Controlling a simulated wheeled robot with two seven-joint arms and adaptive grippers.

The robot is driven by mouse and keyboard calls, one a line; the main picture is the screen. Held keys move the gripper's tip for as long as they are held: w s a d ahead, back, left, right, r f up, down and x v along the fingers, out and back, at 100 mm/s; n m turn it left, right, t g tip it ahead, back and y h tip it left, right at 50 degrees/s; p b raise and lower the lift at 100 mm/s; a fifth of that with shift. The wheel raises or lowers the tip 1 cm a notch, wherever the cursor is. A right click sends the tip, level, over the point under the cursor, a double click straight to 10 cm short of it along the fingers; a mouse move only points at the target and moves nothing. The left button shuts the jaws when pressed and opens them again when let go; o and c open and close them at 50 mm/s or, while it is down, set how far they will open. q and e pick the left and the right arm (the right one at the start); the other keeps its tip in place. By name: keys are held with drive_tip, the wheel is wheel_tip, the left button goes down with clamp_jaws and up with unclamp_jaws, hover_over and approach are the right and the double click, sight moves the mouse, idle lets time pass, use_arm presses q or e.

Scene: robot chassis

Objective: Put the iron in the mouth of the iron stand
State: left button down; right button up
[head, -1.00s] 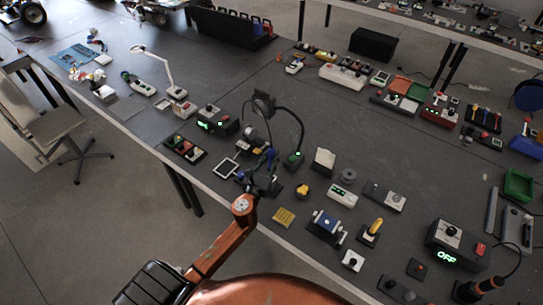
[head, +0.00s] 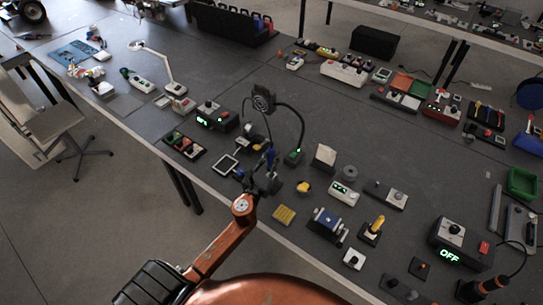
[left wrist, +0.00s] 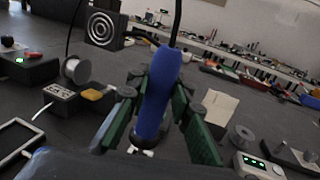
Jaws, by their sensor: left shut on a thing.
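My left gripper (head: 266,184) is over the near edge of the bench, shut on the blue handle of the iron (head: 270,159). In the left wrist view the green fingers of the gripper (left wrist: 160,105) close around the blue iron (left wrist: 157,90), which stands nearly upright with a black cord rising from its top. Its lower end is largely hidden. What looks like the iron stand, a box with a round pale mouth (left wrist: 75,70) and a yellow sponge, is left of the iron and apart from it; it also shows in the head view (head: 247,132). My right gripper is not in view.
A square fan head (head: 263,99) on a curved arm rises behind the stand. A framed screen (head: 225,164) lies left of the gripper; a yellow pad (head: 284,215) and a blue device (head: 328,221) lie right.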

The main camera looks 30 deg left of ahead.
use_arm(q)
drive_tip(key=shift+f+b, duration=0.6)
drive_tip(key=shift+f, duration=0.15)
drive_tip(key=shift+f+b, duration=1.25)
drive_tip(key=shift+f, duration=0.15)
drive_tip(key=c, duration=1.7)
unclamp_jaws()
drive_tip(key=shift+o, duration=0.2)
drive_tip(key=shift+s, duration=0.15)
drive_tip(key=s+d, duration=0.2)
drive_tip(key=s, duration=0.9)
drive_tip(key=shift+s, duration=0.25)
drive_tip(key=shift+d, duration=0.1)
